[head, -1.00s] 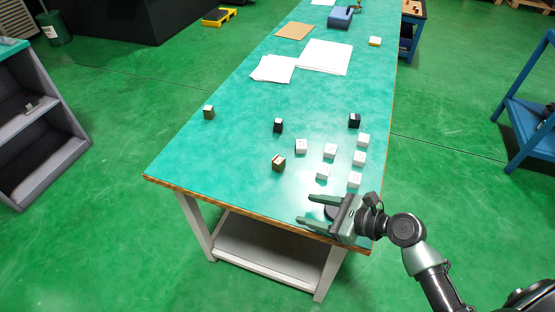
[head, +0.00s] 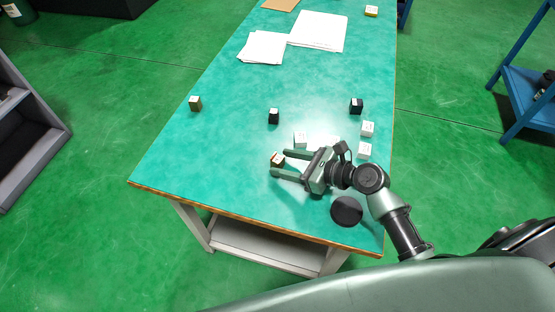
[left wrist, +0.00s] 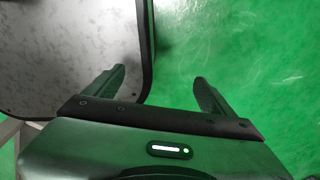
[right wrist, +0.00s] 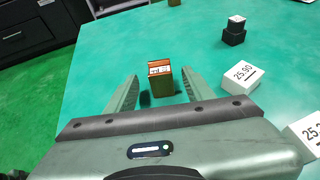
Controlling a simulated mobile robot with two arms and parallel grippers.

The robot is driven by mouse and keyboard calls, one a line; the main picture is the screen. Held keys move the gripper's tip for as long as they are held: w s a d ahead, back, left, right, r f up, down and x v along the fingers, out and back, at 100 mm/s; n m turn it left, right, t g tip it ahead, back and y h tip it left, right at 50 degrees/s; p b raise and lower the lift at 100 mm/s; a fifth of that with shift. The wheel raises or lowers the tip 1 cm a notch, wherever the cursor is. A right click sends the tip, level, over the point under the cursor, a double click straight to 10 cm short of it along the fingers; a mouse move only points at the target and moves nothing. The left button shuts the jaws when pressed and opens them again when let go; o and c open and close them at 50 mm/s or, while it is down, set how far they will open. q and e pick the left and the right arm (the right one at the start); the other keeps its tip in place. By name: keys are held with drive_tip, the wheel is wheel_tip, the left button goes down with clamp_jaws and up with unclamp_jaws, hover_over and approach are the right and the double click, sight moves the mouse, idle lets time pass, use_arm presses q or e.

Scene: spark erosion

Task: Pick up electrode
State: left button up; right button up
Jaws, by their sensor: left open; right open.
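The electrode, a small brass-brown block with a coppery top and white label (right wrist: 161,79), stands on the green table. In the head view the block (head: 277,160) is at the tips of my right gripper (head: 279,164). In the right wrist view my right gripper (right wrist: 158,90) is open, with the block ahead and between its fingers, apart from both. A similar brown block (head: 195,103) stands farther left. My left gripper (left wrist: 160,80) is open and empty, with green floor and a grey surface below it.
Black blocks (head: 274,116) (head: 356,106) and several white labelled blocks (head: 367,129) stand nearby on the table (head: 225,150). White blocks (right wrist: 242,76) lie right of my right gripper. A black disc (head: 346,211) lies near the front edge. Papers (head: 318,31) lie farther back.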

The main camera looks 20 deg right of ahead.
sight(283, 161)
drive_tip(key=x, duration=0.2)
drive_tip(key=shift+w+a+f, duration=0.1)
drive_tip(key=shift+w+a, duration=0.05)
drive_tip(key=shift+w, duration=0.1)
drive_tip(key=shift+w+a+f, duration=0.1)
drive_tip(key=shift+w+a, duration=0.05)
clamp_jaws()
use_arm(q)
drive_tip(key=shift+w+r, duration=0.1)
drive_tip(key=shift+w, duration=0.7)
